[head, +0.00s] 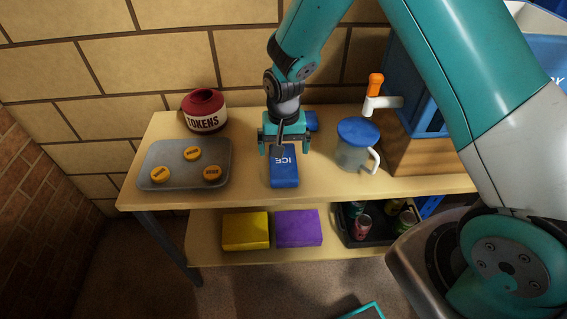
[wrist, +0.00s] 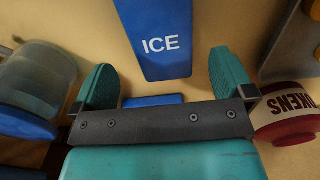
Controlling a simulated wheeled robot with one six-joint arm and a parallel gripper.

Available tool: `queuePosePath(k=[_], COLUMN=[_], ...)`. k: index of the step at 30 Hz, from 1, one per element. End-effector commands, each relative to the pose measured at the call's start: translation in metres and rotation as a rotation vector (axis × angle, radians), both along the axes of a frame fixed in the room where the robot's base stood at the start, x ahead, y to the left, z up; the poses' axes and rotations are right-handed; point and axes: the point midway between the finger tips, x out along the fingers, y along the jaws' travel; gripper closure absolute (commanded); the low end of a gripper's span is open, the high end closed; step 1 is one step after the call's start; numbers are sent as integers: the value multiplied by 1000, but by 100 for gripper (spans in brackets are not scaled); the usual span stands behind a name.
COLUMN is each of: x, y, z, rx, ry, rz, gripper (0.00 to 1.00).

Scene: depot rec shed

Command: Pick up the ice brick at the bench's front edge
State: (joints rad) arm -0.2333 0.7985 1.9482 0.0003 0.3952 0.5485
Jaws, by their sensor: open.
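The ice brick (head: 284,172) is a blue block with white "ICE" lettering, lying flat at the bench's front edge in the head view. It also shows at the top middle of the wrist view (wrist: 155,30). My gripper (head: 284,146) is open and empty, over the brick's rear part in the head view. In the wrist view, the teal fingers (wrist: 162,62) stand apart, one to each side of the brick's line, with the brick ahead of them. I cannot tell the height between fingertips and brick.
Another blue block (head: 311,121) lies behind, partly hidden by my gripper. A grey tray (head: 218,155) with orange discs and a red TOKENS jar (head: 204,110) stand left. A blue-lidded jug (head: 352,155) and a cooler with an orange-handled tap (head: 375,85) stand right. A lower shelf (head: 205,255) holds sponges.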

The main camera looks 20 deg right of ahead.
Motion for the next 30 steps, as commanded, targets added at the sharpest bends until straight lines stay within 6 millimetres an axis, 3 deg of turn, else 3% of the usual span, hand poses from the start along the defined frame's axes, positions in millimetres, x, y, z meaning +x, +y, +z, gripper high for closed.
queuePosePath(k=[12, 21, 28, 30], x=[-2, -2, -2, -2], y=[3, 3, 3, 3], z=[-49, -55, -54, -54], rx=[0, 1, 1, 1], ry=[2, -1, 0, -1], rz=[0, 0, 0, 0], gripper=[0, 0, 53, 57])
